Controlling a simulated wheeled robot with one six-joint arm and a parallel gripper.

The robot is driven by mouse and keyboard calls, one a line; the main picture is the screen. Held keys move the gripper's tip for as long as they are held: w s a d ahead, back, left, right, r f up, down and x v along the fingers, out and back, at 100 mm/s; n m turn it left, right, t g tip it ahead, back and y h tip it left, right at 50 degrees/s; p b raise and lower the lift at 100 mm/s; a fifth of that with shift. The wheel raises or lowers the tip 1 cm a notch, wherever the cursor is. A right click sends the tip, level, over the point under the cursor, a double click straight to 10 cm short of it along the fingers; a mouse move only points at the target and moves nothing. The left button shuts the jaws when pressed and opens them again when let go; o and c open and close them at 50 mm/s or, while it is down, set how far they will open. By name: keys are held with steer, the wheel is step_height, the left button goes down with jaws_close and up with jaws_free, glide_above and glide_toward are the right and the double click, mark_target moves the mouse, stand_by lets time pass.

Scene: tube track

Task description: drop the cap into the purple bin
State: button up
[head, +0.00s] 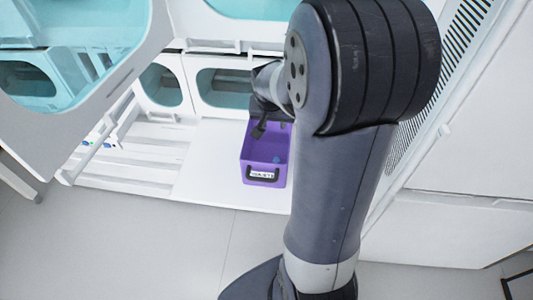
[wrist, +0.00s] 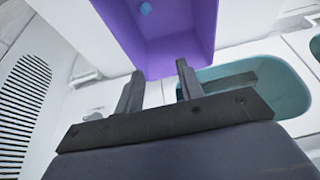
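The purple bin (head: 247,173) stands on a white surface and has a dark handle and a label on its near side. A small blue thing, which looks like the cap (head: 277,160), shows inside the bin. In the wrist view the purple bin (wrist: 190,50) fills the top middle, and the blue cap (wrist: 145,8) shows against its inside. My gripper (wrist: 158,75) has its two fingers apart with nothing between them. In the head view my gripper (head: 259,130) is over the far part of the bin, partly hidden by my arm.
White housings with teal openings (head: 223,88) stand behind the bin. A vented white panel (head: 440,90) is at the right. White surface beside the bin is clear.

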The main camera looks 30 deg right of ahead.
steer(key=shift+o, duration=0.3)
steer(key=shift+r, duration=0.1)
steer(key=v, duration=1)
steer(key=shift+r, duration=0.3)
steer(key=shift+s+f, duration=0.1)
steer(key=x, duration=1)
steer(key=shift+r+p, duration=1.85)
steer(key=shift+r, duration=0.35)
steer(key=shift+f, duration=0.1)
